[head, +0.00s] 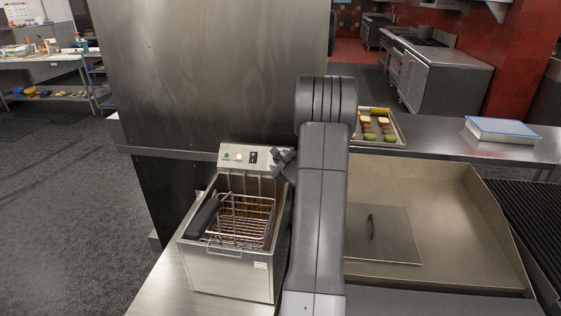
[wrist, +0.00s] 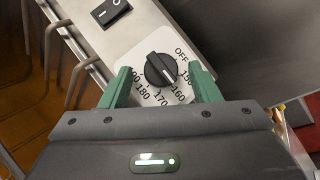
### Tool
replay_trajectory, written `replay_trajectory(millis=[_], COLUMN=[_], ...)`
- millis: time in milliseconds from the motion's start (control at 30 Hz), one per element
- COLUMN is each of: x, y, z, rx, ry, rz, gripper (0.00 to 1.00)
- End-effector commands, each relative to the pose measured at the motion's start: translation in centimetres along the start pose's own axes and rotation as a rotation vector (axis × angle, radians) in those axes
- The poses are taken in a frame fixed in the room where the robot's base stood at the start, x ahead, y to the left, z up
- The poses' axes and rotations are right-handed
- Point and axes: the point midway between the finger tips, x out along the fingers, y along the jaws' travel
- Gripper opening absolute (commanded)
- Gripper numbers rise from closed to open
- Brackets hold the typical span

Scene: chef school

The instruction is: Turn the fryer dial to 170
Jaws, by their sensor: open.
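The fryer dial (wrist: 159,68) is a round black knob on a white plate with printed marks OFF and 150 up through 180 and beyond. It sits on the sloped control panel (head: 232,157) of the steel fryer (head: 225,279). In the wrist view my gripper (wrist: 161,82) is open, with one green finger on each side of the knob. I cannot tell whether the fingers touch it. A pale line marks the knob, but which number it points to is unclear. In the head view my gripper (head: 281,160) is at the panel's right end and hides the dial.
A black rocker switch (wrist: 111,12) is on the panel near the dial. A wire basket (head: 243,222) with a dark handle (head: 205,218) sits in the fryer. A steel basin (head: 440,190) lies to the right, with a food tray (head: 393,137) behind it.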

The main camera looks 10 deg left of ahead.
Motion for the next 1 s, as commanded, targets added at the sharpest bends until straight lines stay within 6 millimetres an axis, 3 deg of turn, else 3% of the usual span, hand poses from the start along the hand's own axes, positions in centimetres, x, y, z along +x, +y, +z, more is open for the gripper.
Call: replay_trajectory(millis=[67, 300, 1000], x=[-0.01, -0.03, 0.32], y=[0.00, -0.01, 0.67], z=[0.00, 0.00, -0.58], rx=[0.000, 0.000, 0.105], ry=[0.000, 0.000, 0.009], rz=[0.000, 0.000, -0.083], gripper=[0.56, 0.12, 0.12])
